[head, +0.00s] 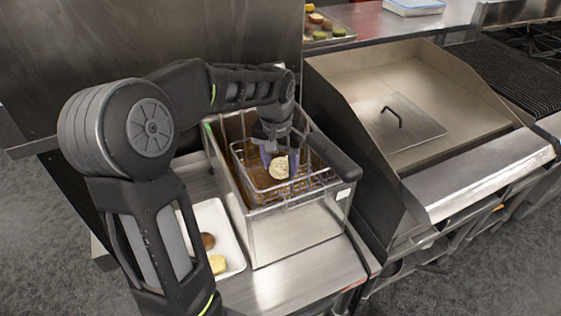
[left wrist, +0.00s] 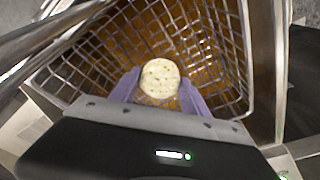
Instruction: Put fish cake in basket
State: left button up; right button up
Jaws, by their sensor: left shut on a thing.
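A round, pale fish cake (head: 279,167) with brown specks is held between the purple fingers of my left gripper (head: 277,160). In the left wrist view the fish cake (left wrist: 160,79) sits between the two fingertips (left wrist: 158,88). The wire basket (head: 247,181) sits in the fryer, with brown oil showing through its mesh. My left gripper is shut on the fish cake, over the basket opening. The basket mesh (left wrist: 231,50) surrounds the fish cake in the left wrist view. How far the fish cake is from the basket floor is hard to tell. My right gripper is out of view.
The basket's black handle (head: 333,157) sticks out toward the front right. A white tray (head: 236,257) with food pieces lies left of the fryer. A flat griddle (head: 440,75) stands to the right. Another food tray (head: 348,30) is at the back.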

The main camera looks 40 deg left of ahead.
aim_at(278, 170)
pick_arm(q)
jog(key=shift+f+b, duration=0.5)
jog(key=shift+f, duration=0.1)
jog(key=o, duration=1.4)
jog(key=shift+r, duration=0.1)
jog(key=r, duration=0.4)
jog(key=s+r, duration=0.1)
jog(key=r, duration=0.3)
jog(key=r+p, duration=0.1)
jog(key=r, duration=0.4)
jog(key=shift+s+d, duration=0.25)
jog(key=shift+s, duration=0.1)
